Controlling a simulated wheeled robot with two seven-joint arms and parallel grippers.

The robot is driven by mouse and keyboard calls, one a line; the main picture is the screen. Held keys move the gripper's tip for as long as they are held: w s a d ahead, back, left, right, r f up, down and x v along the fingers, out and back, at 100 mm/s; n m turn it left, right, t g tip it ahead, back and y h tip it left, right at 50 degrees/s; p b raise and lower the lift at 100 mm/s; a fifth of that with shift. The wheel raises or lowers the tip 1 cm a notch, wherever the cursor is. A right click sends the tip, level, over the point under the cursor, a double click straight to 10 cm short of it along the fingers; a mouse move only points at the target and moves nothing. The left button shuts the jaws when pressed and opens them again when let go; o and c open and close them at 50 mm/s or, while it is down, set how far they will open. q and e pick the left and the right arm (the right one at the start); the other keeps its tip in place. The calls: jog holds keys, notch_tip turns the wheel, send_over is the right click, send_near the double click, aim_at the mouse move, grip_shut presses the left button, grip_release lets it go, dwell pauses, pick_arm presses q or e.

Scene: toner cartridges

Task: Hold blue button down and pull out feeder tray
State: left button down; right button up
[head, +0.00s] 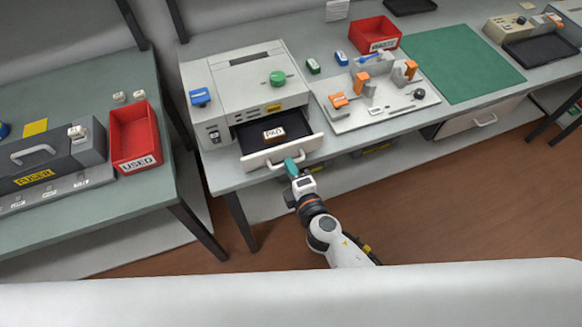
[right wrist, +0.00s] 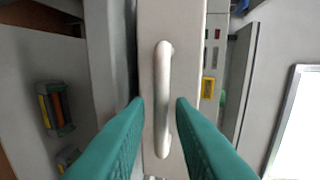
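The beige machine has a blue button (head: 200,96) on its top left; nothing touches it. The feeder tray (head: 311,144) stands out from the machine's front, showing its dark inside and a block marked PAD (head: 274,134). My right gripper (head: 292,164) is at the tray's front, by its handle. In the right wrist view the white handle (right wrist: 163,98) lies between the green fingertips of the right gripper (right wrist: 160,101), with a gap on each side. The fingers are open; I cannot tell how deep the handle sits between them. My left gripper is not in view.
A green knob (head: 278,78) is on the machine's top. To its right are a fixture plate (head: 350,122) with orange parts, a red bin (head: 374,34) and a green mat (head: 460,62). At left, a red USED bin (head: 135,135) stands on another table. The floor before the tray is clear.

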jog(key=shift+o, duration=0.7)
jog(key=b+v, duration=0.2)
jog(key=v, duration=1)
jog(key=shift+w+f, duration=0.1)
